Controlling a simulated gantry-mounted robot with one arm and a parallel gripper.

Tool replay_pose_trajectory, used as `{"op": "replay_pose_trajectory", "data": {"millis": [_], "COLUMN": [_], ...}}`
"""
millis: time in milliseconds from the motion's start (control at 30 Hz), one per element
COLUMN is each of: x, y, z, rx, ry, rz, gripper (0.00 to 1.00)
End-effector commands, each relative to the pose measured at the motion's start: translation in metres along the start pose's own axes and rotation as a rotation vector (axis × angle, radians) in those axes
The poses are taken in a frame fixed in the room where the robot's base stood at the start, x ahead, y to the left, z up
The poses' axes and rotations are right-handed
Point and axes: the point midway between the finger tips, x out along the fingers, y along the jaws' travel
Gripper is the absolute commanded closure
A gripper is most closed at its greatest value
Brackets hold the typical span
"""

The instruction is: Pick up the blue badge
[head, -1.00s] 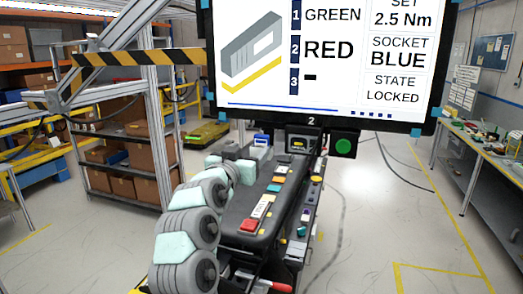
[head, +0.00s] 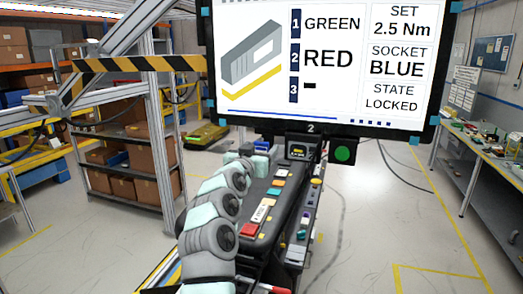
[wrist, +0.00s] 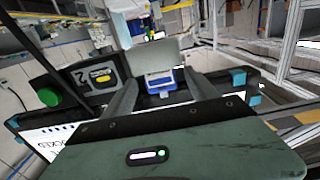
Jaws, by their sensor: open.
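The blue badge (wrist: 160,80), with a blue frame and a pale face, shows in the wrist view ahead of my gripper (wrist: 163,88). My gripper is open, with one grey finger on each side of the badge in that view. I cannot tell whether the fingers touch it. In the head view my gripper (head: 256,158) is at the far end of the dark dashboard module (head: 262,250), and the badge is mostly hidden there.
A green round button (head: 342,153) is below the screen. A workbench (head: 480,150) stands at right.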

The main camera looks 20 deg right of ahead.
Motion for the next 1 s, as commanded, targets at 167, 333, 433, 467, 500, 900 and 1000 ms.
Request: {"op": "replay_pose_trajectory", "data": {"millis": [167, 333, 433, 467, 500, 900, 1000], "x": [0.013, 0.018, 0.019, 0.019, 0.019, 0.019, 0.019], "y": [0.001, -0.001, -0.001, -0.001, -0.001, -0.001, -0.001], "z": [-0.002, 0.0, 0.0, 0.0, 0.0, 0.0, 0.0], "rx": [0.002, 0.0, 0.0, 0.0, 0.0, 0.001, 0.001], "ry": [-0.001, 0.0, 0.0, 0.0, 0.001, 0.001, 0.001], "rz": [0.002, -0.002, -0.002, -0.002, -0.002, -0.001, -0.001], "gripper": [0.33, 0.33, 0.33, 0.33, 0.33, 0.6, 0.68]}}
